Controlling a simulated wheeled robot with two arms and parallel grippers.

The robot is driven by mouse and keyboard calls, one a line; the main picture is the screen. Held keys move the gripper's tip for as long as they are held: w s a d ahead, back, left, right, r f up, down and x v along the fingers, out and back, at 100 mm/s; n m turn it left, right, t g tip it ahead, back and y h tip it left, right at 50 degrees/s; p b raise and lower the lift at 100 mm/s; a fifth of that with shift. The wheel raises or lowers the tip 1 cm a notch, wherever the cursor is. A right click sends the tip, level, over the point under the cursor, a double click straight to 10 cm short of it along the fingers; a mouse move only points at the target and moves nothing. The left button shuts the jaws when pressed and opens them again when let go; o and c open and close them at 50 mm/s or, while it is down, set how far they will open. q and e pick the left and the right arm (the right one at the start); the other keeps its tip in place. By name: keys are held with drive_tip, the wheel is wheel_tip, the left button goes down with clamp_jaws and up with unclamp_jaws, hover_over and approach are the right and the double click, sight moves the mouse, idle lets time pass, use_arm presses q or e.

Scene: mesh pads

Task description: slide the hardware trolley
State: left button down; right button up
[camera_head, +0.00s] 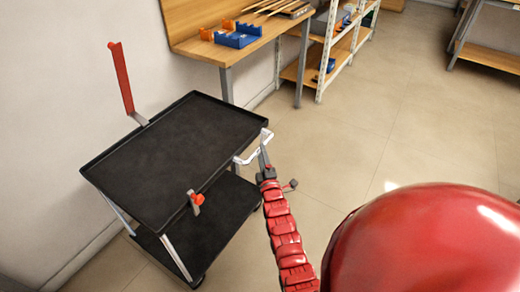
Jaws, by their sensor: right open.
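The hardware trolley (170,150) has a black rimmed top tray and a black lower shelf (215,222) on light metal legs. It stands left of centre, near the wall. The top tray is bare. My left gripper is not seen.
An upright red bar (121,78) on a grey bracket is at the tray's back edge. An orange-red knob (197,199) is at its front edge. A wooden workbench (250,38) with a blue tray (238,37) stands behind. Open tiled floor (400,130) lies to the right.

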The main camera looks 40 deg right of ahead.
drive_tip(key=shift+x, duration=1.6)
clamp_jaws()
